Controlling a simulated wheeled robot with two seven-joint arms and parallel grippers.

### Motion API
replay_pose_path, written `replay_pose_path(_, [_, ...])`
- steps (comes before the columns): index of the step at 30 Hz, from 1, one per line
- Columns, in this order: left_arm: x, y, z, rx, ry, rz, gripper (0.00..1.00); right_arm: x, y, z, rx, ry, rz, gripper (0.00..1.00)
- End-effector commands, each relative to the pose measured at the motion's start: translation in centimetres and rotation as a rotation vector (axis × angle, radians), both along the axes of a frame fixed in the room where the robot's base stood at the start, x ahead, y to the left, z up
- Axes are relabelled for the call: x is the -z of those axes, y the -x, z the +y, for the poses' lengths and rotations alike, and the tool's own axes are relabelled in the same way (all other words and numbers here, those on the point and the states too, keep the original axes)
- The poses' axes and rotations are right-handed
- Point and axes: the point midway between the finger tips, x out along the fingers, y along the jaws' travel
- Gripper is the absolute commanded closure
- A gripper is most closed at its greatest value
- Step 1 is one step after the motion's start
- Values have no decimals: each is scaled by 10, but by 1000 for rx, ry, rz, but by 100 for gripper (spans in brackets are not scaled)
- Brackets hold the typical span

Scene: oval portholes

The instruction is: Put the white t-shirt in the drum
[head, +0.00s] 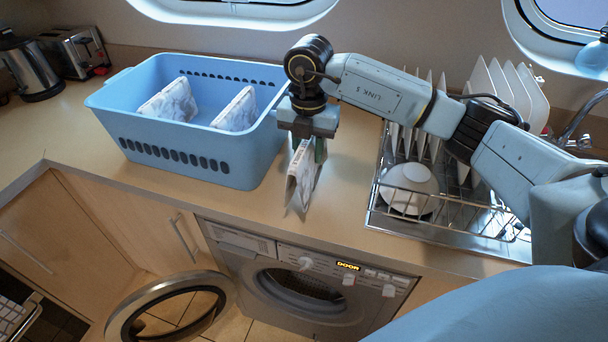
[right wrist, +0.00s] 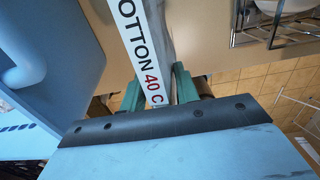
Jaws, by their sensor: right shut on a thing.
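My right gripper (head: 306,138) points down and is shut on the white t-shirt (head: 302,178), a folded white piece hanging upright above the worktop, just right of the basket. In the right wrist view, the t-shirt (right wrist: 143,45) sits between the green fingers (right wrist: 158,92), and its label reads "OTTON 40 C". The drum (head: 300,288) is inside the washing machine (head: 375,300) below the worktop. Its round door (head: 120,325) stands open to the left, and the display reads "DOOR". My left gripper is not in view.
A blue basket (head: 205,160) holds two more folded, marbled white pieces (head: 237,110). A dish rack (head: 440,225) with plates and a bowl (head: 410,188) stands to the right. A kettle (head: 30,68) and toaster (head: 75,52) are at the back left. The worktop's front edge lies above the machine.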

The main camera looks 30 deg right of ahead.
Motion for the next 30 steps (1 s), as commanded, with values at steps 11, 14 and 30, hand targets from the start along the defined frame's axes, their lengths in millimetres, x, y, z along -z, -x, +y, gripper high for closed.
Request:
replay_pose_path(11, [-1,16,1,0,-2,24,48,41,0,0,0,0,0,99])
replay_pose_path(14, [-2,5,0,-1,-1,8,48,55,0,0,0,0,1,99])
replay_pose_path(30, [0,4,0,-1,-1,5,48,63,0,0,-2,-1,-2,53])
